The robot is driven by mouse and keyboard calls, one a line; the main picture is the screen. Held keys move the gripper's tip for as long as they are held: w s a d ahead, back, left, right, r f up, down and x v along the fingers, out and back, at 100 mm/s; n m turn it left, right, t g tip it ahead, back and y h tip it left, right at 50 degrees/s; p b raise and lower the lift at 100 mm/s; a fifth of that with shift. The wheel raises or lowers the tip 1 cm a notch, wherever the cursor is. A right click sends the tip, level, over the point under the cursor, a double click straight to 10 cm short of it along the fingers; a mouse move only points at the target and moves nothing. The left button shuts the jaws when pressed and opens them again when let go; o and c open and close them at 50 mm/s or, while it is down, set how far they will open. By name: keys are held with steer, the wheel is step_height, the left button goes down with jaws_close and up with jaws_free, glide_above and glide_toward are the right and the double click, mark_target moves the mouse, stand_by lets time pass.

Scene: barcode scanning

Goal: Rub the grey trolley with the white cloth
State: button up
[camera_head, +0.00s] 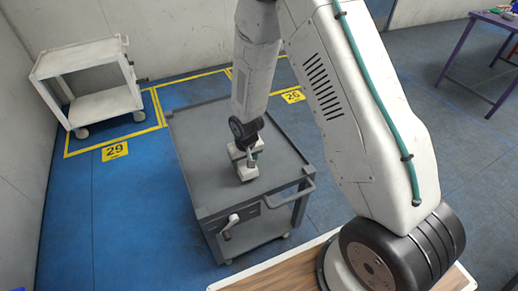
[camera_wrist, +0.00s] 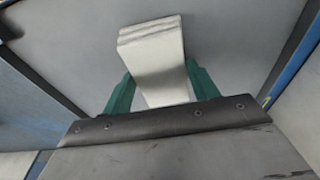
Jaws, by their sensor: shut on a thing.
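The grey trolley (camera_head: 200,163) stands on the blue floor in the middle of the head view, with a lower shelf and a handle at its near end. Its grey top (camera_wrist: 230,50) fills much of the wrist view. My gripper (camera_head: 246,168) is over the trolley's top, pointing down. In the wrist view its green fingers (camera_wrist: 160,92) are shut on the white cloth (camera_wrist: 155,58), a folded pad between them. The cloth is low at the trolley top; I cannot tell for sure whether it touches. The cloth is mostly hidden by my gripper in the head view.
A white trolley (camera_head: 88,58) stands at the back left by the wall. Yellow floor lines and number plates (camera_head: 115,151) mark bays. A purple-legged table (camera_head: 462,50) is at the far right. A wood-topped surface (camera_head: 270,277) lies at the front. Open blue floor is left of the grey trolley.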

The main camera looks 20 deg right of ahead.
steer(key=shift+r, duration=2.1)
